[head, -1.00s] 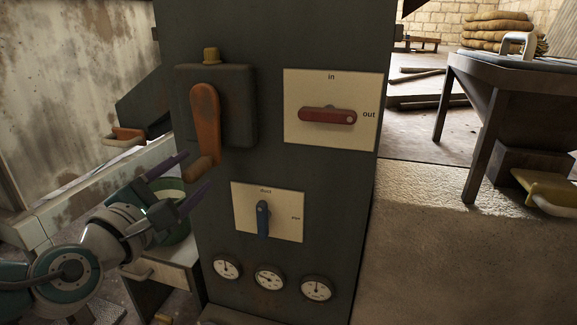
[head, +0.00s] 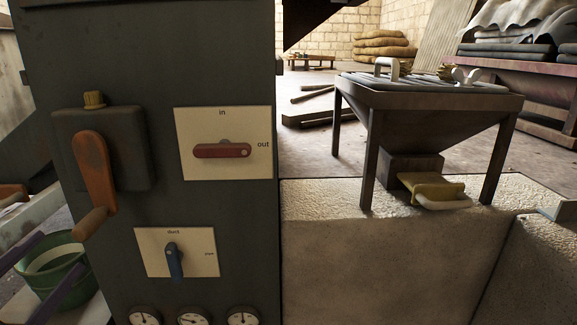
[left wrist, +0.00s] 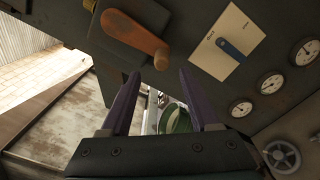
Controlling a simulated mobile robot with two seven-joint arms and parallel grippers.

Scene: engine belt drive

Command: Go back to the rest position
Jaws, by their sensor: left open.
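My left gripper (left wrist: 157,103) is open and empty in the left wrist view, its two purple fingers apart. In the head view only its purple fingers (head: 48,268) show at the lower left edge, in front of the green bucket. The dark control cabinet (head: 235,215) stands close by. It carries an orange crank lever (head: 92,170), a red lever (head: 222,151) pointing at "out" and a blue lever (head: 174,262). The orange lever also shows above the fingers in the left wrist view (left wrist: 137,37), apart from them. My right gripper is not in view.
A green bucket (head: 60,268) stands left of the cabinet. A hopper table (head: 430,105) with a yellow-handled drawer (head: 433,188) stands on a pale stone block (head: 380,260) at right. Gauges (head: 193,317) line the cabinet's bottom. Sandbags (head: 383,47) lie far back.

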